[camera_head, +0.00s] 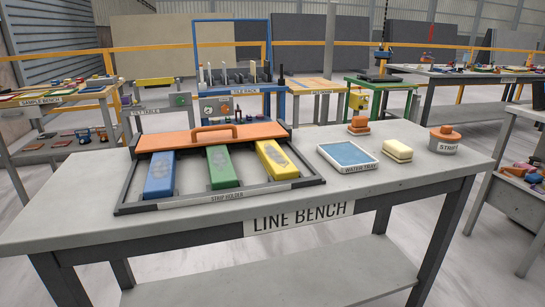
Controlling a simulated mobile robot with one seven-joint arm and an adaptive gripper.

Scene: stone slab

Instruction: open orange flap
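The orange flap (185,138) lies over the back part of the dark strip holder (215,204) on the line bench. It has an orange arched handle (215,132) on top. A blue strip (160,174), a green strip (221,167) and a yellow strip (275,164) lie side by side in the holder. Their front parts show; their back ends are hidden under the flap. My gripper is not in view.
To the right on the bench (400,195) are a water tray (347,168), a cream block (397,151), an orange knobbed piece (358,125) and a round container with an orange top (445,133). The bench's front right is clear. Other benches stand behind.

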